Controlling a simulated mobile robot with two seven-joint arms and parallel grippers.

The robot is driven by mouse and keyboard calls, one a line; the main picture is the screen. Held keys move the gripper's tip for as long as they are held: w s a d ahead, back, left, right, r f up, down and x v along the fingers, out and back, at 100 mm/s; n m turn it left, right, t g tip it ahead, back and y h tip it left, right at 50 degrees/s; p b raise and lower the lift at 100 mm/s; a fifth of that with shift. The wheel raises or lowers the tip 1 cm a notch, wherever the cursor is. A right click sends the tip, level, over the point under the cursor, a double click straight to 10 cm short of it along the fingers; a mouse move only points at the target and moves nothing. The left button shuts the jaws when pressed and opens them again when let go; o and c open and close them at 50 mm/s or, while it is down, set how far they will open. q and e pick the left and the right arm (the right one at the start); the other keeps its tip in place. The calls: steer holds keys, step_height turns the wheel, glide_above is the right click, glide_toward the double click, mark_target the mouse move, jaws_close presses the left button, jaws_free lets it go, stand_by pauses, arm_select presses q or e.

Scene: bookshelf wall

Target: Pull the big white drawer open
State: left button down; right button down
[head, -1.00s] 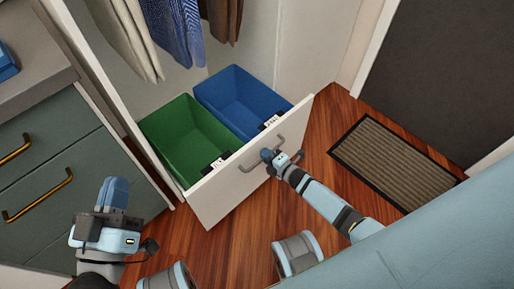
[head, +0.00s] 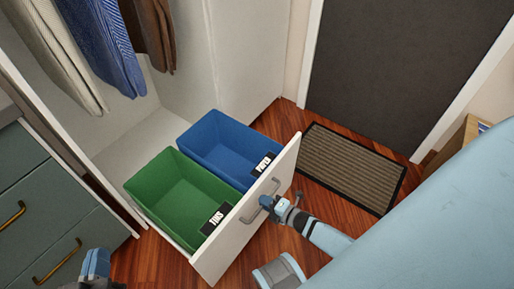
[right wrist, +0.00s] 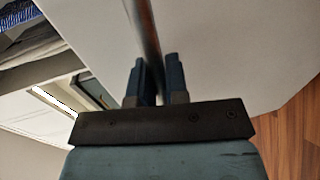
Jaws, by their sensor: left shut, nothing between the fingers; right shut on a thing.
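The big white drawer (head: 240,232) stands pulled out of the wardrobe, with a green bin (head: 172,190) and a blue bin (head: 222,145) inside. A metal bar handle (head: 248,216) is on its front. My right gripper (head: 268,204) is at the handle, shut on it. In the right wrist view the fingers (right wrist: 153,82) close around the handle bar (right wrist: 147,40), with the white drawer front (right wrist: 215,50) behind. My left gripper (head: 97,262) is shut and empty at the bottom left, apart from the drawer and partly cut off by the frame edge.
Grey-green drawers (head: 40,215) with brass handles stand at the left. Clothes (head: 95,40) hang above the wardrobe floor. A ribbed doormat (head: 350,165) lies before a dark door (head: 400,60). Wooden floor (head: 300,245) is free in front of the drawer.

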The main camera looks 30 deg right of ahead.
arm_select(q)
steer(key=shift+a+f, duration=0.25)
arm_select(e)
steer(key=shift+v, duration=0.9)
steer(key=shift+d+f, duration=0.1)
steer(key=shift+f, duration=0.1)
steer(key=c, duration=1.1)
jaws_free()
steer(key=shift+c, duration=0.2)
arm_select(q)
steer(key=shift+s+d+r, duration=0.1)
steer(key=shift+d, duration=0.05)
